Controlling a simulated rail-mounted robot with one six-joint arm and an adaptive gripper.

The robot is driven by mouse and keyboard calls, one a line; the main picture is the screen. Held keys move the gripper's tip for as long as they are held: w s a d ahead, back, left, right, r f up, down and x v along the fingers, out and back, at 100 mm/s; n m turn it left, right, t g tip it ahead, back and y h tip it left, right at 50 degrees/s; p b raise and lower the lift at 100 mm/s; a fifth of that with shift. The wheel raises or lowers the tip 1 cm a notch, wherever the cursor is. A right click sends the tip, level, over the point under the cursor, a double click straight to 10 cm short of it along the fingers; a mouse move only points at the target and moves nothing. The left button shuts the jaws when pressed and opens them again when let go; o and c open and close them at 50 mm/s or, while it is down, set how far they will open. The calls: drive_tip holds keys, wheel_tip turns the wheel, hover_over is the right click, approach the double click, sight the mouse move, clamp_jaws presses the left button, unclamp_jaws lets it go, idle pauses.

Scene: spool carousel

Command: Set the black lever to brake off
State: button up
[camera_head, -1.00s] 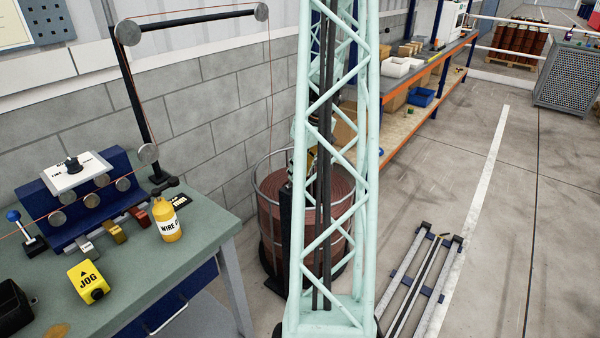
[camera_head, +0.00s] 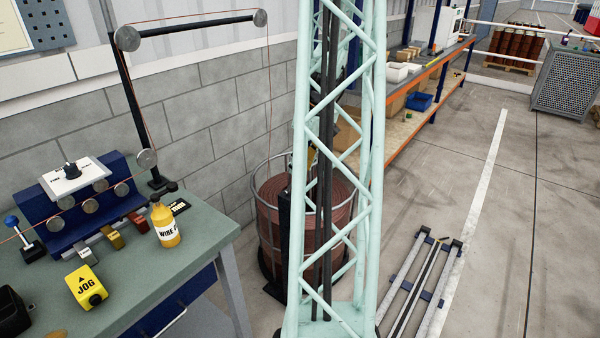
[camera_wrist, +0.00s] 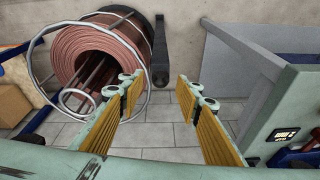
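A dark, bar-shaped part with a rounded end (camera_wrist: 160,62) stands beside the copper wire spool (camera_wrist: 97,50) in the wrist view; it may be the black lever, but I cannot read any brake marking or its setting. In the head view the spool (camera_head: 270,195) sits in a wire-hoop carousel, with a black upright (camera_head: 284,235) at its front, partly behind my mast. My gripper (camera_wrist: 160,102) is open and empty in the wrist view, its two yellow-padded fingers wide apart. The dark part appears beyond the gap between them, not touched. My gripper cannot be made out in the head view.
A green-topped bench (camera_head: 205,235) at left carries a yellow JOG box (camera_head: 86,287), a yellow bottle (camera_head: 165,226) and a blue wire straightener (camera_head: 75,215). Orange-edged shelving (camera_head: 440,65) stands behind. Metal rails (camera_head: 425,285) lie on the floor at right. Open floor lies beyond them.

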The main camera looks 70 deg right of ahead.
drive_tip(key=v, duration=0.6)
drive_tip(key=shift+s+r, duration=0.15)
drive_tip(key=shift+r, duration=0.1)
idle(0.7)
drive_tip(key=w+a+r+n+p, duration=0.1)
drive_tip(key=w+a+r+n, duration=0.1)
drive_tip(key=w+a+r, duration=0.6)
drive_tip(key=w+a+r+n+p, duration=0.1)
drive_tip(key=w+a, duration=0.3)
drive_tip(key=a, duration=0.7)
drive_tip(key=w+a+r+n+p, duration=0.1)
drive_tip(key=w+a+r+n, duration=0.1)
drive_tip(key=w+a+r, duration=0.6)
drive_tip(key=s+a+r+n, duration=0.1)
drive_tip(key=a+r+n, duration=0.1)
drive_tip(key=a, duration=1.2)
drive_tip(key=s+a+r+b, duration=0.1)
drive_tip(key=s+a+r, duration=0.1)
drive_tip(key=s+a, duration=0.55)
drive_tip(key=s+a+r, duration=0.1)
drive_tip(key=s+a, duration=0.4)
drive_tip(key=a, duration=0.6)
drive_tip(key=s+a+f+m+t+b, duration=0.1)
drive_tip(key=s+a+m+b, duration=0.1)
drive_tip(key=s+a, duration=0.3)
drive_tip(key=s, duration=0.3)
drive_tip(key=shift+s+a+f+y, duration=0.3)
drive_tip(key=shift+s+f+y, duration=0.1)
